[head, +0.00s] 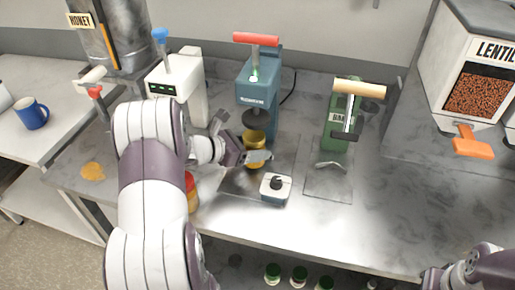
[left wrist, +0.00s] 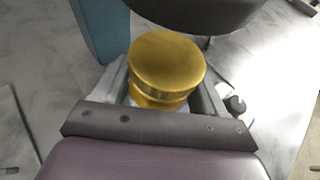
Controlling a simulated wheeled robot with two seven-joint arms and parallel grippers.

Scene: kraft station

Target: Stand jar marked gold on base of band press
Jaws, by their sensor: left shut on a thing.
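A jar with a gold lid (head: 254,136) is under the dark round head of the teal press (head: 258,95) with the red handle. The gold lid (left wrist: 167,62) also shows upright in the left wrist view, between my fingers. My left gripper (head: 254,157) is shut on this jar, low over the press's dark base plate (head: 232,184). I cannot tell whether the jar touches the plate. The press's label is too small to read. My right gripper (head: 438,280) is partly in view at the bottom right corner, its jaws unclear.
A green press (head: 341,125) stands to the right, a white machine (head: 178,88) to the left. A red-and-yellow jar (head: 191,190) is beside my left arm. The right front counter is clear.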

